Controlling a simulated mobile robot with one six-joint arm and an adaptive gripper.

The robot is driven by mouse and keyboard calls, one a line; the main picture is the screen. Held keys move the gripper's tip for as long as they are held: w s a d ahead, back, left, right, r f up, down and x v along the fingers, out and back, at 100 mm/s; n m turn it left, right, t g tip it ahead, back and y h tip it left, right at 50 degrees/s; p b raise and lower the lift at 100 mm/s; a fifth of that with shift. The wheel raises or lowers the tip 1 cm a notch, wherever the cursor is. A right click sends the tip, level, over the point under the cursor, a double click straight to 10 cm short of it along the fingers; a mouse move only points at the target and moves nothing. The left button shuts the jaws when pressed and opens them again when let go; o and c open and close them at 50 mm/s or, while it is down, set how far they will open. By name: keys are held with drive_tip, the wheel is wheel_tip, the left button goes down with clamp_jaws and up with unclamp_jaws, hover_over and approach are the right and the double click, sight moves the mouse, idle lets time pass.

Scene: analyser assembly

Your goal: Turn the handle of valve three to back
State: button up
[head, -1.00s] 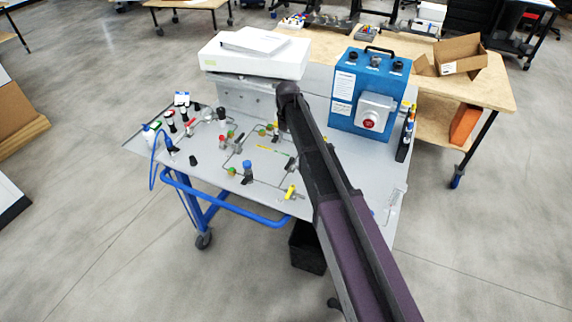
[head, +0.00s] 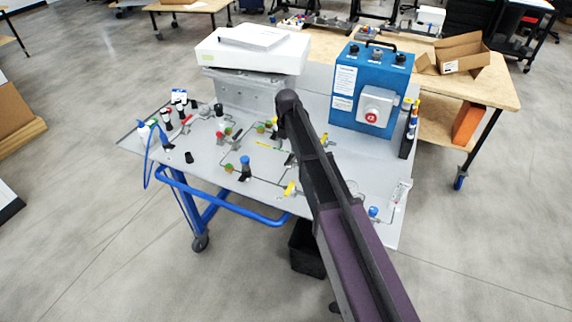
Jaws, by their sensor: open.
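A grey panel table (head: 225,180) carries thin pipes and several small valves.
A blue control box (head: 345,62) with a red button stands at the back right. A white device (head: 250,55) on a metal support stands at the back left. A blue rail (head: 215,202) runs along the front.

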sight(287, 162)
drive_tip(key=shift+f+b, duration=3.3)
drive_tip(key=shift+f, duration=0.3)
clamp_jaws()
